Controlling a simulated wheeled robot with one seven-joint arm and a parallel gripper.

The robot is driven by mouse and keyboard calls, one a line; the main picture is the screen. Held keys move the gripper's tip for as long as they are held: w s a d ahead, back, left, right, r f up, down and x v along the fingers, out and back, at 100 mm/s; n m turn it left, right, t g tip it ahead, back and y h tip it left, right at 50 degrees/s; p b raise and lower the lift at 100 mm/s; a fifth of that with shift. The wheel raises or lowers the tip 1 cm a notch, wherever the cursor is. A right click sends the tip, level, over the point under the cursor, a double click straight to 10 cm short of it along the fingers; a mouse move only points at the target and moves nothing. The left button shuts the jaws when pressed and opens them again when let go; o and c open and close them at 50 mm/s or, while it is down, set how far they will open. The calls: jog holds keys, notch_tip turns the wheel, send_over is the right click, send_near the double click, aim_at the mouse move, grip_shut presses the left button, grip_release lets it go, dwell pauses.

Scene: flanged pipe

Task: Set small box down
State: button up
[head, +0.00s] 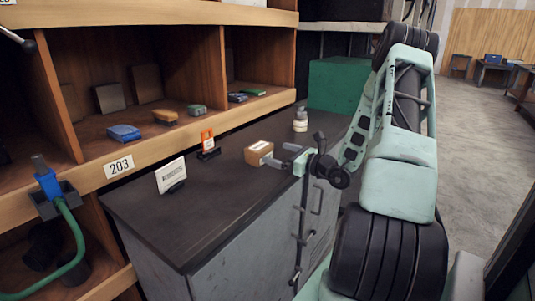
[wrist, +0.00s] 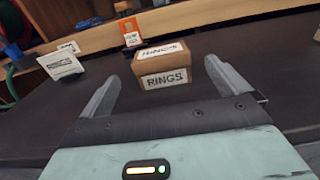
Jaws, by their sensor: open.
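The small box (head: 259,153) is brown with white labels and rests upright on the dark cabinet top (head: 215,205). In the wrist view the box (wrist: 163,66) shows the word RINGS on its labelled faces. My gripper (wrist: 160,85) is open, with one finger to the left and one to the right of the box's near side. The fingers look clear of the box, and the box sits just beyond the fingertips. In the head view my gripper (head: 276,157) is at the right side of the box, low over the cabinet top.
A white card in a stand (head: 171,175) and an orange card in a stand (head: 207,142) stand left of the box. A pale bottle (head: 300,120) and a green crate (head: 335,84) are behind. Wooden shelves (head: 150,85) with small items run along the left. The near cabinet top is clear.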

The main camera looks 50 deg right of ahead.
jog(key=shift+s+d, duration=0.15)
jog(key=shift+s, duration=1.55)
